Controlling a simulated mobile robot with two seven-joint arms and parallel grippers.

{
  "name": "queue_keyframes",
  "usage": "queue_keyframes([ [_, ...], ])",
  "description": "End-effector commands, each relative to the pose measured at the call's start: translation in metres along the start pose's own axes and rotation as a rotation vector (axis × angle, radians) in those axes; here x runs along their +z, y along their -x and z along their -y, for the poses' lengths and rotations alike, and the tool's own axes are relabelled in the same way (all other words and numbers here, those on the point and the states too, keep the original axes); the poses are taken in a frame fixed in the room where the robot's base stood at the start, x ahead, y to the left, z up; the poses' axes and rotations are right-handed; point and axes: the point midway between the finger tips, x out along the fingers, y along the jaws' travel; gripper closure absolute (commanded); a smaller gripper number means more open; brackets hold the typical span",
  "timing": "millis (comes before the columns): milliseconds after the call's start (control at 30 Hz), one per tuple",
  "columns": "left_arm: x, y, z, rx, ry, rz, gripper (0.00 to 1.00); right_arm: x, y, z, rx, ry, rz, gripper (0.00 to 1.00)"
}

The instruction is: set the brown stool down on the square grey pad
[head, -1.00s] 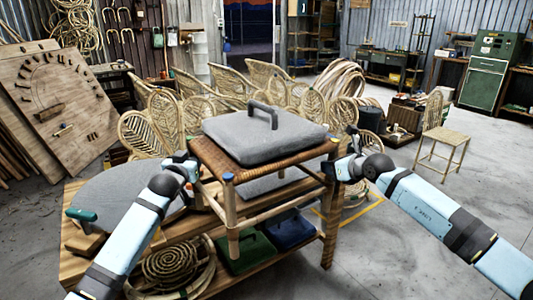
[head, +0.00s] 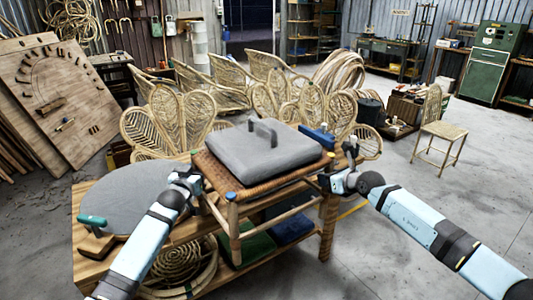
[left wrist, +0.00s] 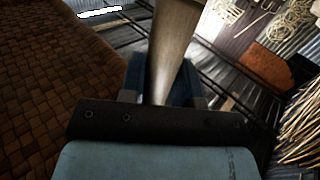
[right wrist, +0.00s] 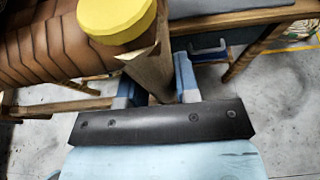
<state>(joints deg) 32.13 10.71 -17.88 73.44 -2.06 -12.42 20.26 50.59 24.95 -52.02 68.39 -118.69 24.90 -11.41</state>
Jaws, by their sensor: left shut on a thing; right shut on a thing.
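The brown stool (head: 222,181) has a woven seat, wooden legs and coloured caps on its corners. It is upright, between my arms. My left gripper (head: 190,183) is shut on its left leg; the left wrist view shows that leg (left wrist: 172,50) between the fingers. My right gripper (head: 335,180) is shut on its right leg, below a yellow cap (right wrist: 115,15) in the right wrist view. The stool's front leg (head: 236,240) shows before the bench's front. The square grey pad is mostly hidden; a flat grey surface (right wrist: 235,8) in the right wrist view may be it.
A grey block with a handle (head: 262,150) rests on the seat. The wooden bench (head: 88,262) carries a round grey board (head: 130,197) at left and a blue tool (head: 318,135) at the back. Wicker chairs (head: 180,120) stand behind. The floor at right (head: 400,180) is open.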

Motion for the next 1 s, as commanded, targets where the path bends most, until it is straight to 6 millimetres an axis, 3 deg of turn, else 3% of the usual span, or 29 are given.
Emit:
queue_keyframes([
  [33,-0.007,0.0,0.003,-0.003,0.0,-0.003,1.0,0.007,0.003,0.003,-0.004,-0.001,0.004,1.0],
  [1000,0.005,-0.001,0.002,-0.003,-0.001,-0.003,1.0,-0.005,-0.002,0.003,-0.004,-0.002,0.003,1.0],
])
